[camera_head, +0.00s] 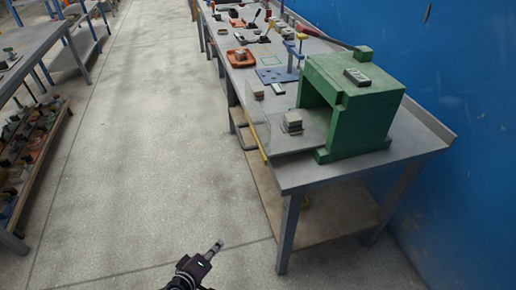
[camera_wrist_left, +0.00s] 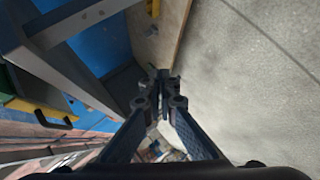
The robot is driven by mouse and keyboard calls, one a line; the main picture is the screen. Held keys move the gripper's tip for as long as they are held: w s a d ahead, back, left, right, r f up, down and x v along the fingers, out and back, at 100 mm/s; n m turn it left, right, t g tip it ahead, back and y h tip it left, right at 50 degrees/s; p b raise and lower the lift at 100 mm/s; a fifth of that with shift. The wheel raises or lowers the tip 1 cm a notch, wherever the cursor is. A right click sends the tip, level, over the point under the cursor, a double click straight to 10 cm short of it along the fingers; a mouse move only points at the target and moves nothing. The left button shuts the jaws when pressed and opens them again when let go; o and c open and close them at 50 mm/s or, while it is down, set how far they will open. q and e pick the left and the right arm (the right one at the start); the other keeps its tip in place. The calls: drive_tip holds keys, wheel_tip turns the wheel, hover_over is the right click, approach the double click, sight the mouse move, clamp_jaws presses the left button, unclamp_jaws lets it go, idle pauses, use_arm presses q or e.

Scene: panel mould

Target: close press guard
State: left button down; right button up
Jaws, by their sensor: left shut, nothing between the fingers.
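The green press (camera_head: 350,105) stands on the near end of the grey bench, its opening facing left. A clear guard panel (camera_head: 252,112) with a yellow strip along its edge stands at the press's left side, by the bench's front edge; it looks swung out from the opening, though its clear sheet is hard to make out. A small stacked block (camera_head: 292,122) sits in front of the opening. My left gripper (camera_head: 217,246) is low over the floor, left of the bench and well apart from the guard. Its fingers (camera_wrist_left: 163,76) are together and empty. My right gripper is out of view.
The bench (camera_head: 415,150) has legs and a lower wooden shelf (camera_head: 325,218). A blue plate (camera_head: 277,75) and orange trays (camera_head: 240,58) lie farther back. A blue wall (camera_head: 470,75) closes the right side. The aisle floor (camera_head: 150,150) is clear; another bench and a parts rack (camera_head: 28,150) stand left.

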use_arm(q)
drive_tip(key=w+d+r+n+t+h, duration=0.1)
drive_tip(key=w+r+t, duration=0.1)
drive_tip(key=r, duration=0.6)
drive_tip(key=w+d+r+n+t+h, duration=0.1)
drive_tip(key=w+d+r, duration=0.15)
drive_tip(key=r, duration=0.65)
drive_tip(key=n+t+h, duration=0.2)
approach(265, 144)
drive_tip(key=s+a, duration=0.4)
drive_tip(key=a, duration=0.2)
drive_tip(key=p+x, duration=0.1)
drive_tip(key=x, duration=0.3)
drive_tip(key=d+p+x, duration=0.1)
drive_tip(key=x, duration=0.2)
drive_tip(key=s+d+p+x, duration=0.1)
drive_tip(key=x, duration=0.3)
drive_tip(key=shift+w+d+r, duration=0.2)
drive_tip(key=shift+d, duration=0.5)
drive_tip(key=shift+f, duration=0.1)
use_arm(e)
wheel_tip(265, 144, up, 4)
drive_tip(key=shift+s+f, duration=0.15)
use_arm(q)
drive_tip(key=shift+w, duration=0.1)
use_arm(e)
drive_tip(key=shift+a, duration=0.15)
